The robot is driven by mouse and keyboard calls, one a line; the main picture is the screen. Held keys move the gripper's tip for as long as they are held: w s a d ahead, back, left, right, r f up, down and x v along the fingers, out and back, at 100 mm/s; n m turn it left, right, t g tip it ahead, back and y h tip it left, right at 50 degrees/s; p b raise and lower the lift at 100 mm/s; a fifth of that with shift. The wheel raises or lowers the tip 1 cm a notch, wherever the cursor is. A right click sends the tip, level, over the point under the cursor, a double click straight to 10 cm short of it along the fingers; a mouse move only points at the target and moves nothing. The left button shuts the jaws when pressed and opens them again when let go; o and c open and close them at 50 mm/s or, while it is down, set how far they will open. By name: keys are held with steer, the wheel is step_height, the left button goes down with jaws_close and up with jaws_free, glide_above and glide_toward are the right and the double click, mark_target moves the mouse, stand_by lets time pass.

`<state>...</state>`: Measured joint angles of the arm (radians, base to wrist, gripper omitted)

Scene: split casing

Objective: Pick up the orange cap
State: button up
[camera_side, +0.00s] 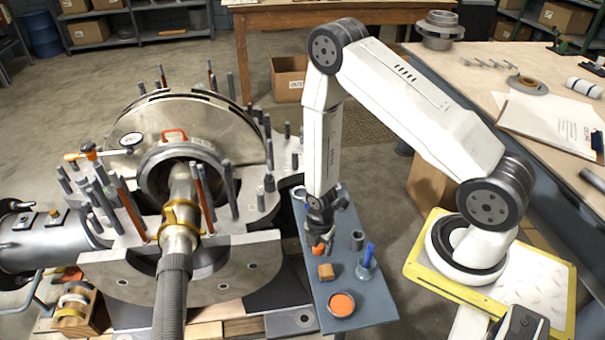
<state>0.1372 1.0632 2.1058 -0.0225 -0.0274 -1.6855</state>
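My gripper (321,243) points down over the blue-grey side bench (365,290). A small orange piece (318,249) shows right at its fingertips and may be the orange cap. I cannot tell whether the fingers grip it or are only beside it. The fingers are small and dark here, so their opening is unclear. A round tin with an orange top or contents (342,305) stands near the front of the bench, apart from the gripper.
A tan block (326,272), a grey cylinder (357,240) and a clear cup with a blue tool (367,265) stand close by on the narrow bench. The split casing (130,270) with upright studs stands to the left. A large worktable (480,75) is at the right.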

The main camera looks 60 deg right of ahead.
jaws_close()
steer(key=shift+r, duration=0.1)
steer(key=shift+r, duration=4.9)
steer(key=shift+w, duration=0.1)
